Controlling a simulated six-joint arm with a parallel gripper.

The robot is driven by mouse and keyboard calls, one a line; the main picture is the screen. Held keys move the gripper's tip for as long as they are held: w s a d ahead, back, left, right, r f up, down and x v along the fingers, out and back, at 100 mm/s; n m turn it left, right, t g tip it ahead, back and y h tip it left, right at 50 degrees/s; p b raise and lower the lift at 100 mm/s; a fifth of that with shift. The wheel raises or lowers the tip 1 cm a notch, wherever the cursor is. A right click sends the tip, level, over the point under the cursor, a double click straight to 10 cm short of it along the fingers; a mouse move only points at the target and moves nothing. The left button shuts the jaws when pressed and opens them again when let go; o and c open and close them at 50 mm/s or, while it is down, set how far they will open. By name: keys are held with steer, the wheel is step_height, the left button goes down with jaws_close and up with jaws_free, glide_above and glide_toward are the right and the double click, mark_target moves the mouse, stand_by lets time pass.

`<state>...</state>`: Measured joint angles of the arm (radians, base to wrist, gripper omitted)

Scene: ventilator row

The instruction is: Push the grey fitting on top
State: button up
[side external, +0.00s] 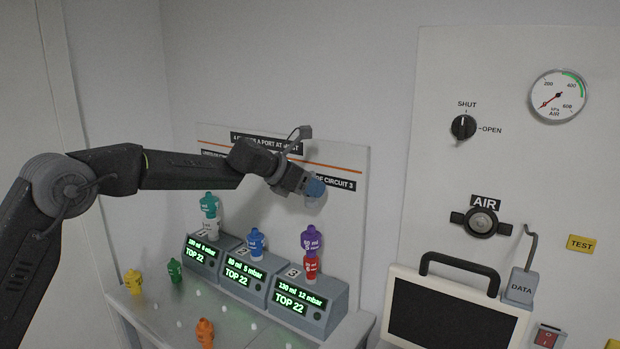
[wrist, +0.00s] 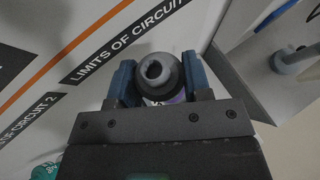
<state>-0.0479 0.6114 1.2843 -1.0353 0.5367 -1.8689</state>
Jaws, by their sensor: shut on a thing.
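My gripper (side external: 312,188) is up in front of the back panel, above the right-hand unit (side external: 306,302). In the wrist view its two blue fingers (wrist: 160,78) are shut on the grey fitting (wrist: 159,72), a round piece with an open hole facing the camera. A bit of purple and white shows just below it there; I cannot tell what it belongs to. In the side view the fingers mostly hide the grey fitting. A purple fitting (side external: 311,240) stands on a red fitting (side external: 311,266) on the right-hand unit, below my gripper and apart from it.
The left unit (side external: 203,255) carries a teal fitting (side external: 209,205) on a white one. The middle unit (side external: 243,276) carries a blue fitting (side external: 256,242). Yellow (side external: 133,282), green (side external: 175,270) and orange (side external: 205,333) fittings stand on the bench. A monitor (side external: 450,308) stands at the right.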

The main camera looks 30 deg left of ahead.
glide_above(310, 226)
steer(key=shift+f, duration=2.15)
steer(key=shift+f, duration=1.9)
steer(key=o, duration=0.9)
steer(key=shift+c, duration=0.2)
steer(key=o, duration=0.5)
steer(key=shift+r, duration=0.2)
steer(key=shift+c, duration=0.2)
steer(key=shift+o, duration=0.2)
steer(key=shift+r, duration=0.1)
